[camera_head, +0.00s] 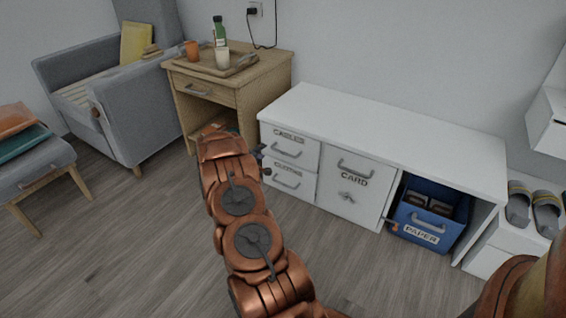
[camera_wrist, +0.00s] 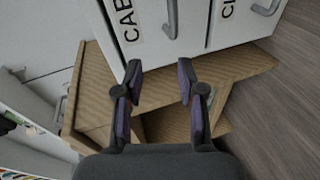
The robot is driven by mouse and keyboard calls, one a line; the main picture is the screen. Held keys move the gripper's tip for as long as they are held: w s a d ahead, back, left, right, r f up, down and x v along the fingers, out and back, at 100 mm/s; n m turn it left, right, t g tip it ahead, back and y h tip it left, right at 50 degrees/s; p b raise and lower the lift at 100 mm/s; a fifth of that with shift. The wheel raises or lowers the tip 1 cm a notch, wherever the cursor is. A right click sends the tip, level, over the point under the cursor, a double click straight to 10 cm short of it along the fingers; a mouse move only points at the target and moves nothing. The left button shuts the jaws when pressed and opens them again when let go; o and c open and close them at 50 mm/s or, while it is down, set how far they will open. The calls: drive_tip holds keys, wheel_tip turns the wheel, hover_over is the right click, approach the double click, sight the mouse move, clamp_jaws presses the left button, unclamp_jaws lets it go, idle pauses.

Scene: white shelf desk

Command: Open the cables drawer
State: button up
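The cables drawer (camera_head: 290,147) is the upper small white drawer at the left end of the white shelf desk. Its front looks flush and shut, with a grey bar handle (camera_head: 287,152) below a label. In the wrist view, its front (camera_wrist: 142,50) shows part of the label, "CAB", and its handle (camera_wrist: 171,20) is at the top. My gripper (camera_wrist: 160,78) is open and empty, its two fingers apart, with the handle beyond the fingertips. In the head view, my arm partly hides my gripper just left of the drawers.
Below it is another shut drawer (camera_head: 287,180) with a handle. A wooden nightstand (camera_head: 240,97) with a tray stands close at left. The floor in front is clear.

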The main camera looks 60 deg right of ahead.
sight(282, 153)
drive_tip(key=shift+s+d+f+g+h+b, duration=0.15)
drive_tip(key=shift+s+d+f+g+b, duration=0.2)
drive_tip(key=shift+s+d+f+b, duration=0.9)
drive_tip(key=shift+s+d+f+g+h+b, duration=0.1)
drive_tip(key=shift+s+d+f+g+h, duration=0.3)
drive_tip(key=shift+d, duration=1.8)
drive_tip(key=shift+s+d+f+g+y+b, duration=0.1)
drive_tip(key=shift+s+d+f+g+b, duration=0.15)
drive_tip(key=shift+s+d+f+b, duration=1)
drive_tip(key=shift+w+d+r+p, duration=0.15)
drive_tip(key=shift+w+d+p, duration=0.15)
drive_tip(key=shift+w, duration=0.1)
drive_tip(key=shift+w+d+r+p, duration=0.15)
drive_tip(key=shift+w+p, duration=0.15)
drive_tip(key=shift+w, duration=0.1)
clamp_jaws()
